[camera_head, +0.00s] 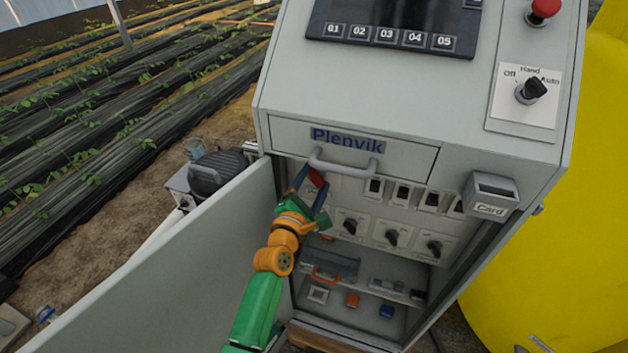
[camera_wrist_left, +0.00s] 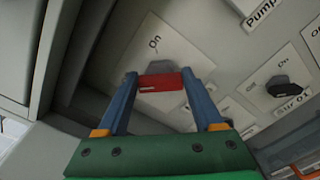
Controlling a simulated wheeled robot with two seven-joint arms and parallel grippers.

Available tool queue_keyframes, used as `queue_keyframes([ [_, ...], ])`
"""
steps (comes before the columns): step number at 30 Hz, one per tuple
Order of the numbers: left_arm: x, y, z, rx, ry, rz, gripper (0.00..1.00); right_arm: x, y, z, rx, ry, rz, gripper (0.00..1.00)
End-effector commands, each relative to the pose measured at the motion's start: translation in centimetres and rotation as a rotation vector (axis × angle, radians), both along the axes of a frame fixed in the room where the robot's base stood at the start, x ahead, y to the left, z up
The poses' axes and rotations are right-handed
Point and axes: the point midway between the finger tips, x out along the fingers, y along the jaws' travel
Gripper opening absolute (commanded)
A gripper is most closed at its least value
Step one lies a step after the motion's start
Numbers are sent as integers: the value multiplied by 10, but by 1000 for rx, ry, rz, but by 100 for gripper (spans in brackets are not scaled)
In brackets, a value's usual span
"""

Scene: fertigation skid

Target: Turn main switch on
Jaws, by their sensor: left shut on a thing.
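The main switch has a red handle (camera_wrist_left: 161,82) on a pale plate (camera_wrist_left: 200,62) marked "On", inside the open cabinet (camera_head: 410,262). The red handle also shows in the head view (camera_head: 317,178). My left gripper (camera_head: 311,184) reaches into the cabinet from below. In the left wrist view its two blue fingers (camera_wrist_left: 160,88) are shut on the red handle, one on each side. The handle lies crosswise between the fingertips. The lower part of the plate is partly hidden by the gripper. My right gripper is not in view.
The open door (camera_head: 180,275) stands left of my arm. A drawer handle (camera_head: 346,165) is just above the gripper. Several black rotary knobs (camera_head: 392,238) and rocker switches (camera_head: 401,193) sit to the right. A shelf with a red-handled toolbox (camera_head: 335,268) lies below.

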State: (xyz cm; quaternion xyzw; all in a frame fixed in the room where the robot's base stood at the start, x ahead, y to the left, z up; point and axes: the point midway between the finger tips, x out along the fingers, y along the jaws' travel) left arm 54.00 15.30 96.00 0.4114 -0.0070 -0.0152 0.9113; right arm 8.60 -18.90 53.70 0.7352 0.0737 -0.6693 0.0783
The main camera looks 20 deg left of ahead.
Motion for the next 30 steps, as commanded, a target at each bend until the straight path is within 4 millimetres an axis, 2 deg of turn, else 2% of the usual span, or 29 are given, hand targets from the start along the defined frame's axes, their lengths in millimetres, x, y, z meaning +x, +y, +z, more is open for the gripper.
queue_keyframes([
  [8,0,-1,1,205,-8,0,13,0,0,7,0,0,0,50],
  [30,0,-2,-4,909,-33,1,13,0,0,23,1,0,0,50],
])
